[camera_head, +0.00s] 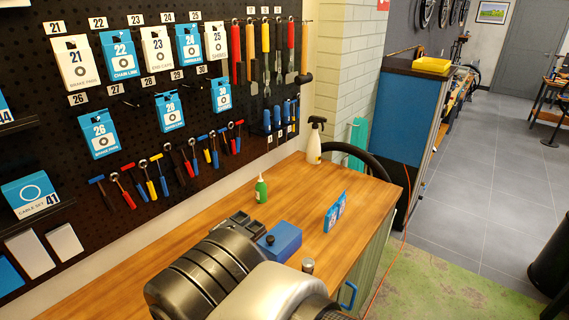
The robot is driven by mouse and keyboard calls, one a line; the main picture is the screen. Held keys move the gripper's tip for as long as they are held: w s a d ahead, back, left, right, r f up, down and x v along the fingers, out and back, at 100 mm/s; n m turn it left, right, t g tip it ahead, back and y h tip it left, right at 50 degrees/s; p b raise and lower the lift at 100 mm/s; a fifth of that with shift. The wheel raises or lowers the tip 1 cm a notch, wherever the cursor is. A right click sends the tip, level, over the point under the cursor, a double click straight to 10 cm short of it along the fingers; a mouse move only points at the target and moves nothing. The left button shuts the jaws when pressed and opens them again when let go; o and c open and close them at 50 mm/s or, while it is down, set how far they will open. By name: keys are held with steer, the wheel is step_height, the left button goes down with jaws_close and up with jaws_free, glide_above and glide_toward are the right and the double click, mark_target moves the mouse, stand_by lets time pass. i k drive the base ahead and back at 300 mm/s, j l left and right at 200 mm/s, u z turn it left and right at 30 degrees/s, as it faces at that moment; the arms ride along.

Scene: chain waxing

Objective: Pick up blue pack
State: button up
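Other blue packs hang on the black pegboard: number 22 (120,55), 24 (189,42), 26 (99,134), 28 (169,111) and 30 (221,94). The frame does not show which one is the task's pack. My dark and silver arm links fill the bottom centre, over the bench's near part. I cannot make out my gripper's fingers, and no pack is seen in a grasp.
A blue box (282,243) lies behind my arm, partly hidden. A green bottle (261,189) and a white spray bottle (315,142) stand toward the wall. Tools hang on the pegboard (75,177). Open floor is at right.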

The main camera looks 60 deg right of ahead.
mark_target(340, 203)
steer(key=k+z, duration=0.15)
steer(key=z, duration=1.95)
steer(key=l+u, duration=0.35)
steer(key=l, duration=0.35)
steer(key=l+u, duration=0.3)
steer(key=l, duration=0.4)
steer(key=l+u, duration=0.35)
steer(key=l, duration=0.35)
steer(key=k, duration=0.05)
